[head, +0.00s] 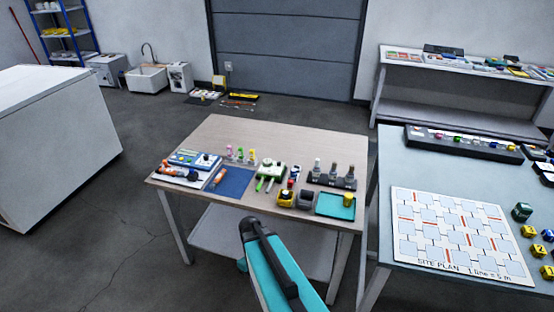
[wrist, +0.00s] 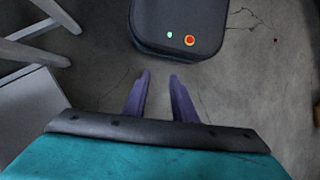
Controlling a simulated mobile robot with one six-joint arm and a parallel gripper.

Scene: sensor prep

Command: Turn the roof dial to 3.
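No dial marked as the roof dial can be made out, and no numbers on any dial are readable. In the head view my teal arm is at the bottom centre, in front of the table; the fingers do not show there.
A blue mat (head: 232,183), a teal tray (head: 335,204), a dark rack of bottles (head: 332,180) and small yellow and red items crowd the table's front half. Its back half is clear. A second table with a site plan (head: 455,235) stands at the right.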

